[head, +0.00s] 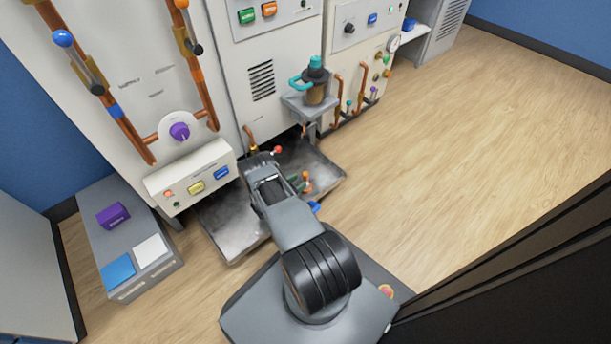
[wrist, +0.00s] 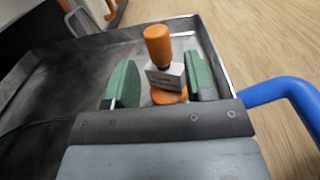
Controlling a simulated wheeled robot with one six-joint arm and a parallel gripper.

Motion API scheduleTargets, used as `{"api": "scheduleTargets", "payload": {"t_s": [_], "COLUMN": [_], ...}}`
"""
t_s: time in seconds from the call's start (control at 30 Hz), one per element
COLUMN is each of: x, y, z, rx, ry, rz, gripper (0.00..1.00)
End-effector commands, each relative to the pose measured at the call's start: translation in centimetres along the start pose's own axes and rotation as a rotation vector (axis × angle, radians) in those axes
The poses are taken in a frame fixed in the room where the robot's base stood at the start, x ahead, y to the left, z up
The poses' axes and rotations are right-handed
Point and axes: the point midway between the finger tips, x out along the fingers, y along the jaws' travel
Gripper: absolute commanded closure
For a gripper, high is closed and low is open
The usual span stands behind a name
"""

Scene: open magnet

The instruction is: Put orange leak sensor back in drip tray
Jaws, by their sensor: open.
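The orange leak sensor (wrist: 158,46) stands upright inside the grey metal drip tray (wrist: 28,98), near one corner. It has an orange cylinder on top, a small pale label block and an orange base. It also shows small in the head view (head: 306,176), in the drip tray (head: 230,232) on the floor. My gripper (wrist: 163,82) is open, with green pads on either side of the sensor. A gap shows between the sensor and the left pad; I cannot tell whether the right pad touches it. The gripper's lower edge hides part of the tray floor.
A blue curved handle (wrist: 285,98) is close to the right of my gripper. White cabinets with copper pipes (head: 125,130) stand behind the tray. A grey low box (head: 140,285) with a purple block (head: 113,215) is at left. The wooden floor (head: 460,150) at right is clear.

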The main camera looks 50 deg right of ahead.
Motion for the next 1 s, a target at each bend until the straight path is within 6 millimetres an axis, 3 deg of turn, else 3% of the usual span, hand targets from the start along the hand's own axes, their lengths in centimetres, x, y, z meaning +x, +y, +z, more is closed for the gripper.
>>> {"api": "scheduleTargets", "payload": {"t_s": [0.23, 0.57, 0.67, 0.77, 1.0], "x": [-4.1, -6.0, -6.2, -6.7, -10.2], "y": [0.1, 0.4, 1.3, 2.5, 2.6], "z": [0.1, 0.8, 3.1, 7.2, 19.3], "rx": [-0.001, 0.015, 0.06, 0.14, 0.41], "ry": [-0.001, 0.007, 0.038, 0.097, 0.332], "rz": [0.003, -0.013, -0.058, -0.137, -0.377], "gripper": [0.51, 0.51, 0.51, 0.51, 0.51]}}
